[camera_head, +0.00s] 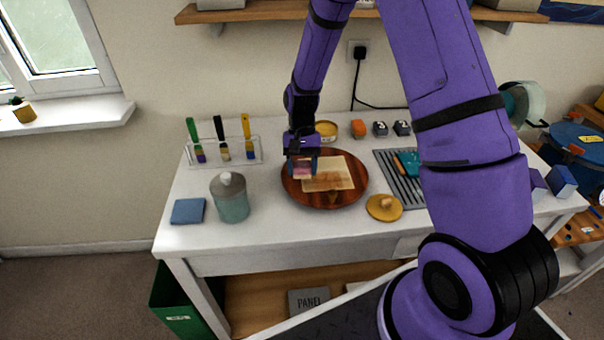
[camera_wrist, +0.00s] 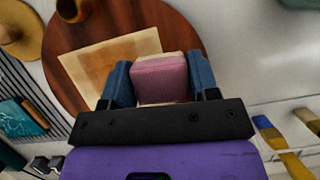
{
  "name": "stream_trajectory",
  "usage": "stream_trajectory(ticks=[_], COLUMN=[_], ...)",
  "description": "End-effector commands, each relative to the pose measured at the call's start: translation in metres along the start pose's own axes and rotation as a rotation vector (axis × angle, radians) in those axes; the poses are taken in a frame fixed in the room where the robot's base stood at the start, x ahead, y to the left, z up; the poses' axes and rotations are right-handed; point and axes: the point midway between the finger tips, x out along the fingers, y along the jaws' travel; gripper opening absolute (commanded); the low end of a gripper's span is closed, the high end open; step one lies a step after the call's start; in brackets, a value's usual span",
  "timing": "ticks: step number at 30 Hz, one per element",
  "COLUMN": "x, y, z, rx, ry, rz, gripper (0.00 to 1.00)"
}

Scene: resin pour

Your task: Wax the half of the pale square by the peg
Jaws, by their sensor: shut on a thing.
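The pale square (camera_head: 336,171) lies flat on a round red-brown wooden board (camera_head: 350,199); it also shows in the wrist view (camera_wrist: 130,45). Its part nearer the peg looks darker and browner, with an uneven edge. The brown peg (camera_head: 333,195) stands at the board's front edge, and shows at the top left of the wrist view (camera_wrist: 74,9). My gripper (camera_head: 302,168) is shut on a pink pad (camera_wrist: 160,78), held between its blue fingers at the square's left side, away from the peg. I cannot tell whether the pad touches the square.
A round yellow tin (camera_head: 326,130) stands behind the board. A knobbed yellow disc (camera_head: 384,208) lies at its front right. A grey ribbed tray (camera_head: 404,184) holds a teal tool. Left are a lidded jar (camera_head: 231,200), a blue cloth (camera_head: 188,211) and a brush rack (camera_head: 238,158).

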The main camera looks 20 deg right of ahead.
Motion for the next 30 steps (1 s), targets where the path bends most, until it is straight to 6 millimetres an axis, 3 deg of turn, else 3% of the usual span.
stream_trajectory(ticks=[18, 30], x=[-0.050, -0.052], y=[0.004, 0.004], z=[0.017, 0.018], rx=[-0.002, -0.002], ry=[0.000, -0.002], rz=[0.000, 0.001], gripper=[0.33, 0.33])
